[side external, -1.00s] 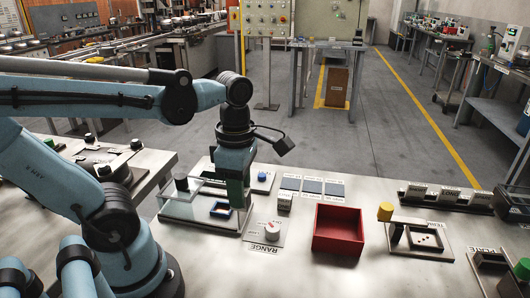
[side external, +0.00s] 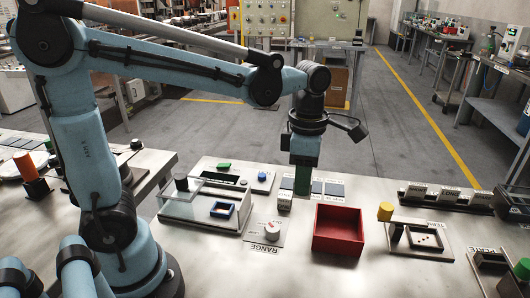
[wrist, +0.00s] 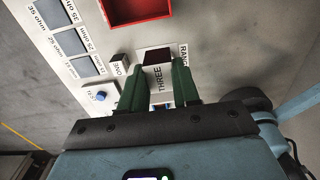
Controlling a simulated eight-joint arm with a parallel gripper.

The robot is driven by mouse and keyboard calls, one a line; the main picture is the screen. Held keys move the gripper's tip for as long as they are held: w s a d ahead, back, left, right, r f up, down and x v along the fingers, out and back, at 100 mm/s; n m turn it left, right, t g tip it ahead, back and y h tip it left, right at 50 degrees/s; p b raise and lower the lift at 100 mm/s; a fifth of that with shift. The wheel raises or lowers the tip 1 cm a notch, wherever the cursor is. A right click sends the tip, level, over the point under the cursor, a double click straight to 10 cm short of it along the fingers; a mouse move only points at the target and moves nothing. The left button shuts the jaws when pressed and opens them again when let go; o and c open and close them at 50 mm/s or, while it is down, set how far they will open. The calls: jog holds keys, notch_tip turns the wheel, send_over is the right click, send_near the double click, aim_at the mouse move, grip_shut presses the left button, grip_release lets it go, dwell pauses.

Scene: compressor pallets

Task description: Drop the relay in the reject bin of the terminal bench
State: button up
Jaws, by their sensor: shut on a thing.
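My gripper (side external: 302,186) is raised above the bench, left of and behind the red bin, with its green fingers pointing down. In the wrist view my gripper (wrist: 158,85) is shut on a block with a dark end and a white face marked THREE, the relay (wrist: 158,78). The fingers hide the relay in the side view. The reject bin, an open red box (side external: 335,246), stands on the bench and looks empty. Its red edge also shows at the top of the wrist view (wrist: 140,19).
A block marked ONE (side external: 284,203) stands just below my gripper. A RANGE knob (side external: 272,229) is left of the bin. A clear-walled fixture (side external: 180,208) stands farther left. A yellow-knobbed post (side external: 385,211) and framed plate are right of the bin. Bare bench lies in front.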

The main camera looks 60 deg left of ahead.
jog(key=w+d+f, duration=0.3)
jog(key=w+d, duration=0.3)
jog(key=w, duration=0.2)
jog(key=shift+f, duration=3.2)
jog(key=o, duration=1.1)
notch_tip(320, 180, up, 12)
jog(key=shift+r, duration=0.1)
